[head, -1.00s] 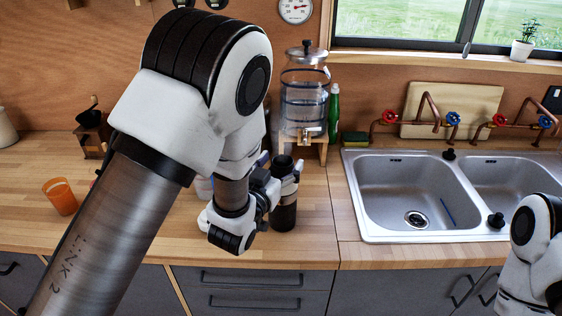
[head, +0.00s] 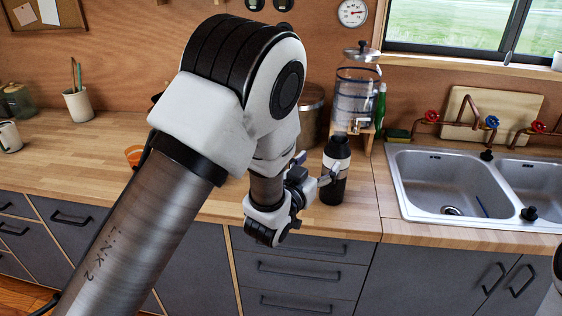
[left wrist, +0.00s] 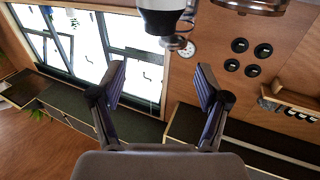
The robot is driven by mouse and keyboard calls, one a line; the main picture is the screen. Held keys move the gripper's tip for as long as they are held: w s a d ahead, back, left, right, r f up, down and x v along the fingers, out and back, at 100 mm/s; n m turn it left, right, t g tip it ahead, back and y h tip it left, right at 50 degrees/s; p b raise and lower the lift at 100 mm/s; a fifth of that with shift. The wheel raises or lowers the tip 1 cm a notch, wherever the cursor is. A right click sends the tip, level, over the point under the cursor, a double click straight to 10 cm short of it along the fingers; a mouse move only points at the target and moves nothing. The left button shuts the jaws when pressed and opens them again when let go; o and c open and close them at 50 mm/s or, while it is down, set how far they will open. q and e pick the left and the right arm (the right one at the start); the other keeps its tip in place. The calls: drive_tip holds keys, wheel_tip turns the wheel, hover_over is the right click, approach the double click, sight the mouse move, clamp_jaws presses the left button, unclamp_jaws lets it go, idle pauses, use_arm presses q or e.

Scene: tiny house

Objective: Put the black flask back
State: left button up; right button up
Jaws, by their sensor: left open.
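The black flask (head: 335,188), dark with a pale band below its black cap, stands upright on the wooden counter (head: 225,205) left of the sink. My left gripper (head: 323,177) is at the flask's left side in the head view. Its fingers overlap the flask's left edge there; I cannot tell whether they touch. In the left wrist view the left gripper (left wrist: 160,84) is open with nothing between its fingers. That view looks upside down, and what seems to be the flask's top (left wrist: 162,18) shows beyond the fingertips. My right gripper is out of view.
A glass dispenser (head: 357,97) on a wooden stand and a green bottle (head: 381,103) stand behind the flask. A metal pot (head: 311,112) is behind my left arm. The double sink (head: 440,180) is to the right. An orange cup (head: 133,156) is partly hidden. The left counter has free room.

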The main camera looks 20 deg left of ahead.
use_arm(q)
drive_tip(key=s+a+f+g+y, duration=0.1)
drive_tip(key=s+a+f+g, duration=0.15)
drive_tip(key=s+f, duration=0.45)
drive_tip(key=s+a+f+n+g, duration=0.1)
drive_tip(key=s+f+g, duration=0.25)
drive_tip(key=f, duration=0.75)
drive_tip(key=s+a+f+g+y, duration=0.15)
drive_tip(key=s+f+g, duration=0.25)
drive_tip(key=f, duration=0.4)
drive_tip(key=s+a+f+g, duration=0.1)
drive_tip(key=s+f+g, duration=0.3)
drive_tip(key=s, duration=0.7)
drive_tip(key=s+a+f+g, duration=0.1)
drive_tip(key=s+f+g, duration=0.3)
drive_tip(key=s, duration=0.8)
wheel_tip(320, 180, down, 3)
drive_tip(key=shift+a+r+n, duration=0.15)
drive_tip(key=shift+r+n, duration=0.05)
drive_tip(key=shift+n, duration=0.2)
